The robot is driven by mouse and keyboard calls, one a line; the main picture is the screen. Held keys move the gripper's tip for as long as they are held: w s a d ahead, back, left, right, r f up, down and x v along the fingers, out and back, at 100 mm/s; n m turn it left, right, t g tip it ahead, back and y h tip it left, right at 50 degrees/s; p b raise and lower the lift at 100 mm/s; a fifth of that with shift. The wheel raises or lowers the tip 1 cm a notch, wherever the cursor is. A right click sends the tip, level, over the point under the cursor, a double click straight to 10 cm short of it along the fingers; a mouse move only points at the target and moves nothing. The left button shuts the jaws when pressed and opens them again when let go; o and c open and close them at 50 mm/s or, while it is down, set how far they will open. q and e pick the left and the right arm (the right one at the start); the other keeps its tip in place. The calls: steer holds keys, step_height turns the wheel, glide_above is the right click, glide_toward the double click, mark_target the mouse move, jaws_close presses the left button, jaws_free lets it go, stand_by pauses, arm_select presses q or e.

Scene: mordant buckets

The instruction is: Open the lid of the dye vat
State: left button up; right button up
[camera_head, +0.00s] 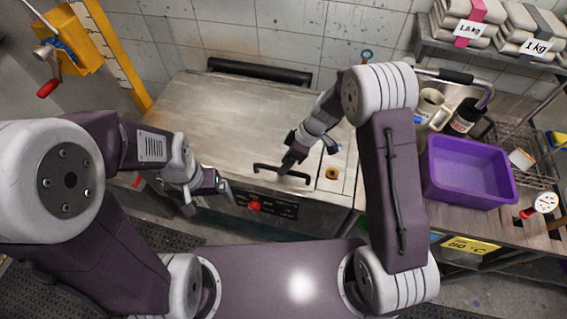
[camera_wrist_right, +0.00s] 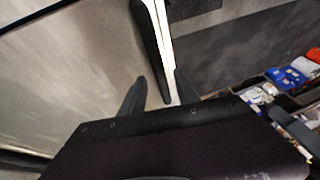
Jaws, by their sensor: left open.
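The dye vat is a steel box with a flat grey lid (camera_head: 232,125), which lies closed. A black bar handle (camera_head: 262,167) runs along the lid's front edge; it also shows in the right wrist view (camera_wrist_right: 147,40). My right gripper (camera_head: 289,168) is at the right part of this handle. In the right wrist view its two fingers (camera_wrist_right: 160,84) stand apart with the handle's end between them, and slim gaps show beside the bar. My left gripper (camera_head: 210,197) is open and empty, in front of the vat's left front edge.
A red knob (camera_head: 254,206) sits on the vat's front panel. A yellow post (camera_head: 119,55) rises at left. Wall tiles stand behind the vat.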

steer(key=shift+a+f, duration=0.2)
steer(key=shift+f, duration=0.25)
steer(key=shift+s+d+f, duration=0.1)
steer(key=shift+s+f, duration=0.05)
steer(key=shift+f, duration=0.1)
jaws_close()
stand_by(0.9)
